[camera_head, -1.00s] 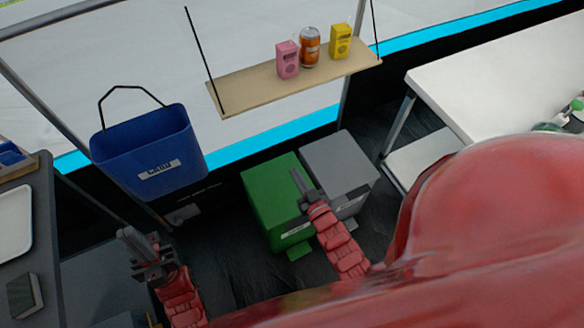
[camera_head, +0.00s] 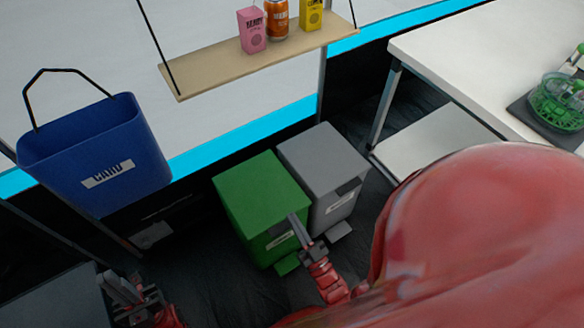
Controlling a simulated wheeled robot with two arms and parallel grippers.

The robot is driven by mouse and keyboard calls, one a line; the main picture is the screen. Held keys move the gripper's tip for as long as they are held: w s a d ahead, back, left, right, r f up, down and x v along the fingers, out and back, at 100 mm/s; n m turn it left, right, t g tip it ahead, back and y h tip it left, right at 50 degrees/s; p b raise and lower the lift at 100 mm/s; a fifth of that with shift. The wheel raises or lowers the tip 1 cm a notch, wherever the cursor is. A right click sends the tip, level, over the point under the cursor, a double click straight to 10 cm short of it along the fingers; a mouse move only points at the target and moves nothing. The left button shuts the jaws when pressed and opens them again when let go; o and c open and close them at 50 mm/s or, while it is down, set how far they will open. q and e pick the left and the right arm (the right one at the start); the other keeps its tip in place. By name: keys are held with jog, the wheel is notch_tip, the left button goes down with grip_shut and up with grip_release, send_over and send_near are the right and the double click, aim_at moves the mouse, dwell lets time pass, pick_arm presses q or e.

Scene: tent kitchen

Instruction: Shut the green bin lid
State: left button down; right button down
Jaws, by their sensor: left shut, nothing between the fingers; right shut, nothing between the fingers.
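The green bin (camera_head: 246,243) stands on the dark floor in the middle of the view. Its green lid (camera_head: 262,188) lies flat on top and looks shut. My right gripper (camera_head: 294,222) is shut and empty, in front of the bin's near right corner. I cannot tell whether it touches the bin. My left gripper (camera_head: 118,285) is shut and empty at the lower left, well apart from the bin. A green pedal (camera_head: 287,264) shows at the bin's foot.
A grey bin (camera_head: 325,165) stands right beside the green one. A blue card bin (camera_head: 95,155) hangs at the left. A hanging shelf (camera_head: 225,75) holds cartons and a can. A white table (camera_head: 470,65) is at the right, and a dark counter (camera_head: 55,305) is at the lower left.

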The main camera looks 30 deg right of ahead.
notch_tip(320, 180, down, 6)
jog(key=b, duration=0.4)
jog(key=shift+s, duration=0.35)
jog(key=shift+s+f, duration=0.1)
jog(key=shift+f, duration=0.25)
jog(key=w+r+g+p, duration=0.1)
jog(key=w+r+p, duration=0.1)
jog(key=r+p, duration=0.55)
jog(key=w+r+g+p, duration=0.2)
jog(key=r+p, duration=0.4)
jog(key=r, duration=0.2)
jog(key=w+r+g+p, duration=0.6)
jog(key=w+r+p, duration=0.6)
jog(key=p, duration=0.2)
jog(key=shift+w+a+g, duration=0.25)
jog(key=shift+w+g, duration=0.05)
